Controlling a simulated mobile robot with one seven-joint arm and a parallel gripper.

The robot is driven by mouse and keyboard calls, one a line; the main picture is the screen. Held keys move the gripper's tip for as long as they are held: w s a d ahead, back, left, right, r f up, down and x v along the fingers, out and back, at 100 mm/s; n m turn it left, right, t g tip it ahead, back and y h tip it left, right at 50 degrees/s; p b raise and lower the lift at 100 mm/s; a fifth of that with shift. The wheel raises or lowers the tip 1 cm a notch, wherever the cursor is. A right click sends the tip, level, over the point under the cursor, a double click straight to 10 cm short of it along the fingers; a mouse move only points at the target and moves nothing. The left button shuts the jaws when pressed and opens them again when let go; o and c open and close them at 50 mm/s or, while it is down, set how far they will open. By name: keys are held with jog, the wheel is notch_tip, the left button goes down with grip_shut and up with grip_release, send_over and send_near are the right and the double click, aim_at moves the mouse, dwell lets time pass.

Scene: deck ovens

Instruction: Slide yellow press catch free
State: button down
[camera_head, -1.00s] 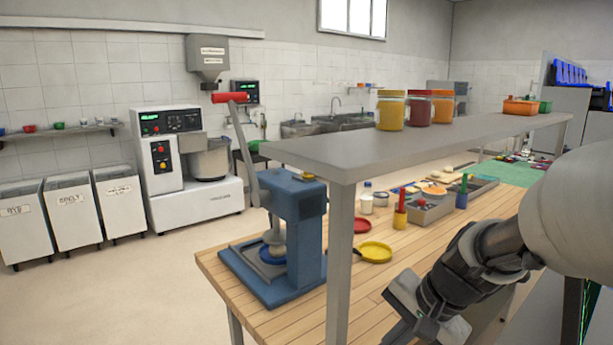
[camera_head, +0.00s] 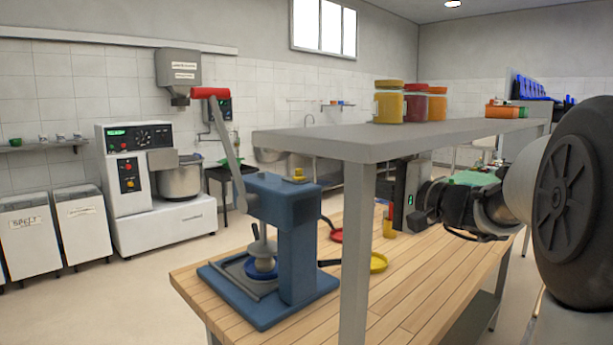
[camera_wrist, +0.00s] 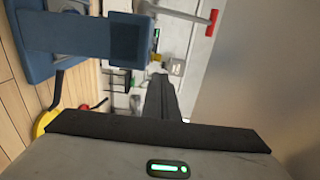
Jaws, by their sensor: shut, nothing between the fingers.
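The blue press (camera_head: 297,235) stands on the near left part of the wooden bench. Its small yellow catch (camera_head: 294,178) sits on top of the press head, near the lever arm. In the wrist view the press (camera_wrist: 85,38) lies sideways at upper left, with the yellow catch (camera_wrist: 156,57) small at its end. My gripper (camera_wrist: 164,84) is shut and empty, its dark fingers pointing towards the catch but apart from it. In the head view my gripper (camera_head: 404,195) is right of the press, beyond the shelf post; its fingertips cannot be made out.
A grey shelf (camera_head: 345,143) on a post (camera_head: 356,250) rises beside the press, carrying several jars. The press lever ends in a red handle (camera_head: 210,93).

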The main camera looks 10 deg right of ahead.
aim_at(300, 169)
jog(key=x, duration=1.4)
jog(key=shift+b, duration=0.3)
jog(key=b+x, duration=0.1)
jog(key=x, duration=0.2)
jog(key=shift+a+f, duration=0.1)
jog(key=shift+f, duration=0.05)
jog(key=shift+r, duration=0.25)
